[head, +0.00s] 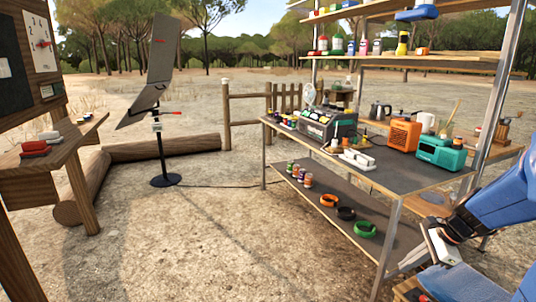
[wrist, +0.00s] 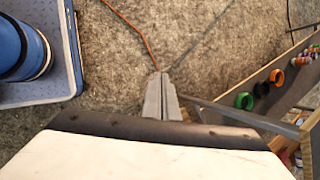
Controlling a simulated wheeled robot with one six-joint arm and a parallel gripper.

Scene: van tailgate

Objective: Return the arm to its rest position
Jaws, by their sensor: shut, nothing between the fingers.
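My gripper (wrist: 160,80) is shut and empty in the wrist view, its two grey fingers together and pointing over the gravelly ground. In the head view my blue arm (head: 500,205) is at the lower right, bent, with the gripper (head: 413,259) low beside the near right leg of the metal workbench (head: 385,245). The arm hides part of the bench's right end.
The bench top (head: 400,165) holds an orange box (head: 404,135), a teal device (head: 441,152) and a dark machine (head: 328,129). Its lower shelf carries orange, black and green rings (head: 366,229). An orange cord (wrist: 130,30) lies on the ground. Open ground lies left of the bench.

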